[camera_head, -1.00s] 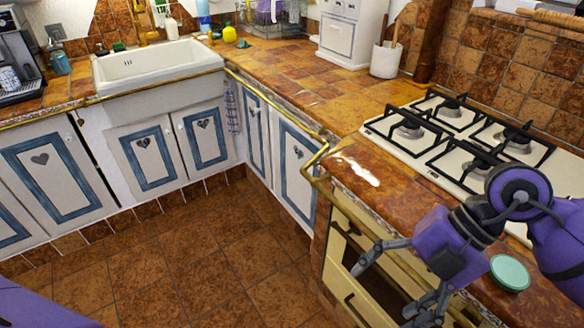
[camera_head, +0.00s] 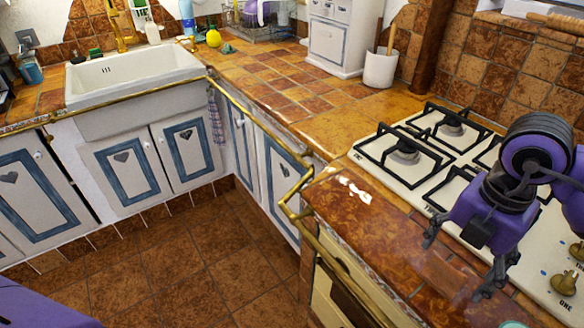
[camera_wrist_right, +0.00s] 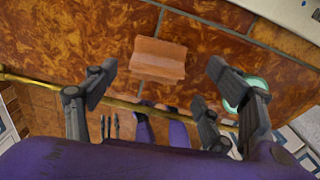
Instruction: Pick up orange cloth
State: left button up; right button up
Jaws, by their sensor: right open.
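The orange cloth (camera_wrist_right: 158,59) shows in the right wrist view as a small folded piece lying on the brown tiled counter (camera_wrist_right: 75,35). It sits between and beyond the spread fingers of my right gripper (camera_wrist_right: 162,70), apart from both. In the head view my right gripper (camera_head: 458,264) is open and points down over the counter strip in front of the stove. I cannot make out the cloth clearly against the brown tiles in the head view.
The white gas stove (camera_head: 430,190) lies beside my right arm. A brass rail (camera_head: 292,205) runs along the counter edge. A pale green round thing (camera_wrist_right: 234,92) shows behind the right finger in the wrist view. A white pot (camera_head: 380,68) and sink (camera_head: 135,75) stand farther back.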

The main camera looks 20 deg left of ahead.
aim_at(450, 266)
notch_tip(450, 266, down, 4)
jog(key=shift+w+a+r, duration=0.1)
jog(key=shift+a, duration=0.05)
pick_arm(q)
jog(key=shift+w+r, duration=0.35)
jog(key=shift+w, duration=0.15)
pick_arm(e)
jog(key=c, duration=1.1)
jog(key=shift+r, duration=0.15)
